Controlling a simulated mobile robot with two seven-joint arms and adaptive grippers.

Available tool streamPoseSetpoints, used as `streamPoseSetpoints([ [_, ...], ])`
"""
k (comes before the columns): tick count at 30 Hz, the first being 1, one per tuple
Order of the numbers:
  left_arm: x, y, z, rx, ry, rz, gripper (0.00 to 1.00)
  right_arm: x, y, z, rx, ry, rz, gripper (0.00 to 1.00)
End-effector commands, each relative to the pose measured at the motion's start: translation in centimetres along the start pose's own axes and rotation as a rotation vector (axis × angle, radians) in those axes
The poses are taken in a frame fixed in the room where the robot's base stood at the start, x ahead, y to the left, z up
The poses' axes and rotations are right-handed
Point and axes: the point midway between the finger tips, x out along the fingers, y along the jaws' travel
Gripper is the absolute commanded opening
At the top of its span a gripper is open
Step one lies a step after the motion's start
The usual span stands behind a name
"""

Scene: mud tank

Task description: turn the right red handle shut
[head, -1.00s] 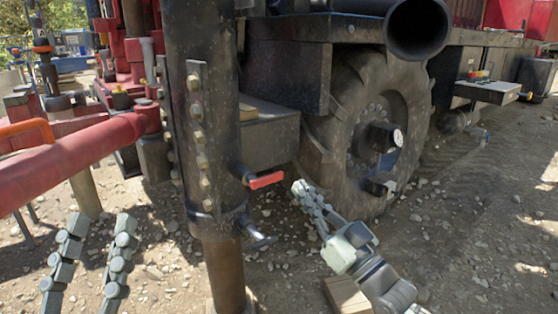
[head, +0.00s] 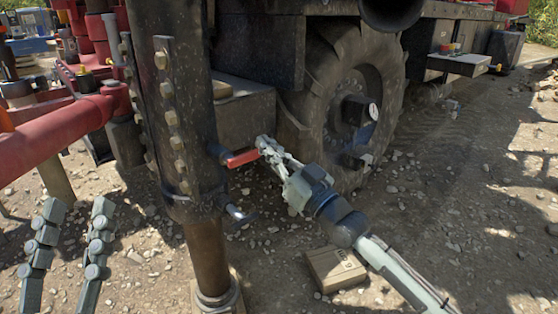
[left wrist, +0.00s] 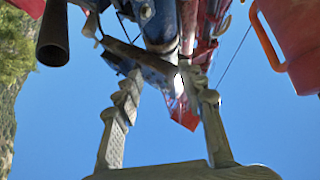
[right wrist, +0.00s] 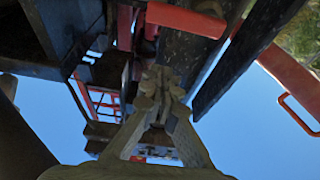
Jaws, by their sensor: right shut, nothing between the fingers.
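The red handle (head: 242,158) sticks out to the right from the side of the dark upright pipe (head: 185,110). Its red grip also shows at the top of the right wrist view (right wrist: 187,19). My right gripper (head: 263,144) is shut and empty, with its fingertips at the free end of the handle; I cannot tell whether they touch it. The closed fingertips also show in the right wrist view (right wrist: 160,82), below the handle. My left gripper (head: 72,210) is open and empty at the lower left, well away from the handle; its spread fingers show in the left wrist view (left wrist: 163,88).
A bare metal lever (head: 239,214) sticks out of the pipe below the red handle. A large wheel (head: 345,105) stands behind my right gripper. A grey box (head: 250,108) sits above the handle. A thick red pipe (head: 62,135) lies left.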

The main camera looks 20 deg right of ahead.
Motion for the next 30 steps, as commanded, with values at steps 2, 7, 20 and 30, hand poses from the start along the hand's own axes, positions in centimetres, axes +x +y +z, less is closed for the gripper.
streamPoseSetpoints([
  [2, 0.0, 0.0, -0.1, 0.001, 0.01, 0.0, 0.4, 1.9, 0.0, -0.2, 0.002, 0.005, -0.001, 0.0],
  [7, -0.1, -0.3, -1.0, 0.009, 0.088, -0.002, 0.4, 3.1, 0.0, 1.7, 0.002, -0.006, -0.001, 0.0],
  [20, -0.4, -0.5, -3.3, 0.016, 0.222, -0.004, 0.4, 2.3, 0.0, 3.8, 0.0, 0.0, 0.0, 0.0],
  [30, -0.3, -0.5, -3.0, 0.014, 0.204, -0.004, 0.4, 2.3, 0.0, 3.8, 0.01, 0.0, 0.004, 0.0],
])
